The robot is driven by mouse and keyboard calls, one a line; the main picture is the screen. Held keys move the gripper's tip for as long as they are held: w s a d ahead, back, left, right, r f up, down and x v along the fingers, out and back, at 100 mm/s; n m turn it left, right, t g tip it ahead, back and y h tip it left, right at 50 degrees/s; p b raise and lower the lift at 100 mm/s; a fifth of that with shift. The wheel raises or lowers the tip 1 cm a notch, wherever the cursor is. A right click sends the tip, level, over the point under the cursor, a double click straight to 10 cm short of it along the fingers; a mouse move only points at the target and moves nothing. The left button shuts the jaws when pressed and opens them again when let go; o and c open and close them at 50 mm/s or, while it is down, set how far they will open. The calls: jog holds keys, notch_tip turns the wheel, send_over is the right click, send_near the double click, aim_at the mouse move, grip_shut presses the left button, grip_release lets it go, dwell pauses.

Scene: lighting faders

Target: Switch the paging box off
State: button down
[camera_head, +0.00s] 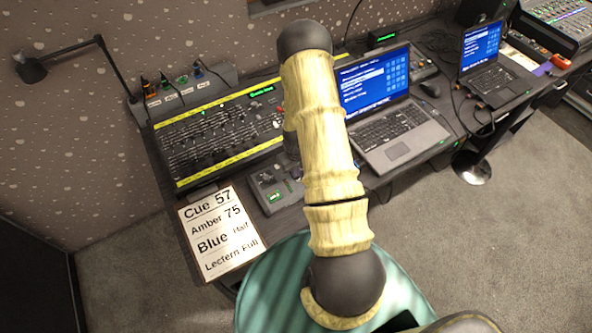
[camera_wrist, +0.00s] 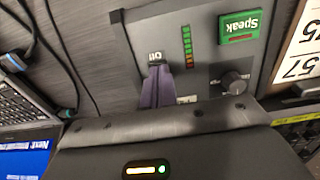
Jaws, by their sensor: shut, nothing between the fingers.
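The paging box (camera_head: 268,199) is a grey box on the desk in front of the fader board, partly covered by my arm in the head view. In the wrist view its grey top (camera_wrist: 205,70) fills the middle. It bears an "Off" label (camera_wrist: 155,57), a green "Speak" button (camera_wrist: 240,27), a column of lights (camera_wrist: 188,47) and a black knob (camera_wrist: 235,82). My gripper (camera_wrist: 157,72) is shut and empty, its purplish fingertips just beside the "Off" label. Whether they touch the box is unclear. I cannot make out the switch itself; another small label (camera_wrist: 187,99) is partly hidden beside the fingers.
A cue board (camera_head: 222,235) lies left of the paging box. The fader board (camera_head: 215,125) is behind it and an open laptop (camera_head: 385,105) is to its right. Another laptop (camera_head: 485,65) stands farther right. Dark cables (camera_wrist: 62,50) run near the box's side.

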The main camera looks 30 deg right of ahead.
jog(key=shift+s+f, duration=0.55)
jog(key=shift+f, duration=0.05)
jog(key=shift+w+a+r, duration=0.1)
jog(key=shift+w+r, duration=0.15)
jog(key=shift+w, duration=0.45)
jog(key=shift+w+r, duration=0.1)
jog(key=shift+w+r+p, duration=0.3)
jog(key=shift+r+p, duration=0.4)
jog(key=shift+r, duration=0.05)
jog(key=r, duration=0.1)
jog(key=r+p, duration=0.2)
jog(key=shift+s+d+r, duration=0.2)
jog(key=shift+s+r, duration=0.05)
jog(key=shift+s, duration=0.05)
jog(key=shift+d+r+b, duration=0.2)
jog(key=shift+r+b, duration=0.1)
jog(key=shift+b, duration=0.1)
notch_tip(320, 180, up, 9)
jog(key=b, duration=0.2)
jog(key=shift+s+a, duration=0.25)
